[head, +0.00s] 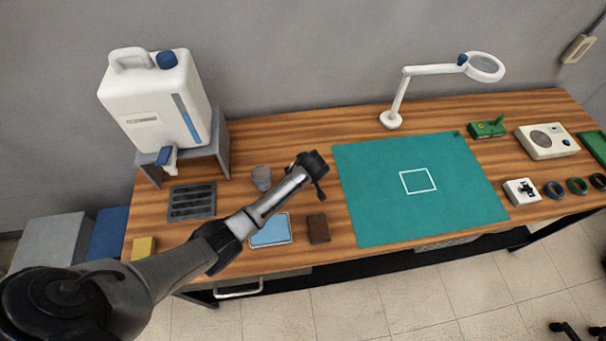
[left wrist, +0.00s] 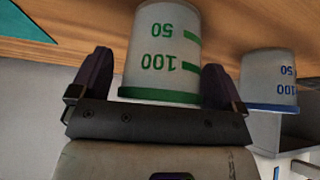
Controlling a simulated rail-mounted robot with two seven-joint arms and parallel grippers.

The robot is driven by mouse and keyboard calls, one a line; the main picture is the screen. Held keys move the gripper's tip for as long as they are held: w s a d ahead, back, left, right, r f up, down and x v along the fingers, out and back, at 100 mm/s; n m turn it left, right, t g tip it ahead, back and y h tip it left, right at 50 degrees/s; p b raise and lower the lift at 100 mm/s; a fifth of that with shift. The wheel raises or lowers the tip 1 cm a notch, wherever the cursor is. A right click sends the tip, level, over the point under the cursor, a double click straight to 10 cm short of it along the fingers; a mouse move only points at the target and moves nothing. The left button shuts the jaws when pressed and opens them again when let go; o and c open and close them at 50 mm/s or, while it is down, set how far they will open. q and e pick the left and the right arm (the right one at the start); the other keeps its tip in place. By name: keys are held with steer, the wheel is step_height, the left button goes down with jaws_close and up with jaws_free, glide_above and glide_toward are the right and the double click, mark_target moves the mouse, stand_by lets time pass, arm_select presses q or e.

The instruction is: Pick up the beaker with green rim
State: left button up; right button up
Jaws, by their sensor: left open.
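The beaker with green markings and a green rim (left wrist: 160,60) fills the middle of the left wrist view, where the picture is upside down. My left gripper (left wrist: 158,80) is open, with one dark finger on each side of this beaker. I cannot tell whether the fingers touch it. In the head view my left gripper (head: 314,172) is over the wooden table, left of the green mat, and hides most or all of the green-marked beaker. A second beaker, with blue markings (left wrist: 268,80), stands beside it. My right gripper is not in view.
A small beaker (head: 261,178) stands left of my gripper in the head view. A dark slotted tray (head: 192,201), blue tray (head: 272,232) and brown block (head: 318,229) lie nearby. A white canister (head: 150,105) stands on a grey stand. The green mat (head: 415,190) is clear.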

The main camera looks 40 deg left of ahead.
arm_select(q)
steer(key=c, duration=1)
steer(key=shift+o, duration=0.2)
steer(key=shift+r, duration=0.1)
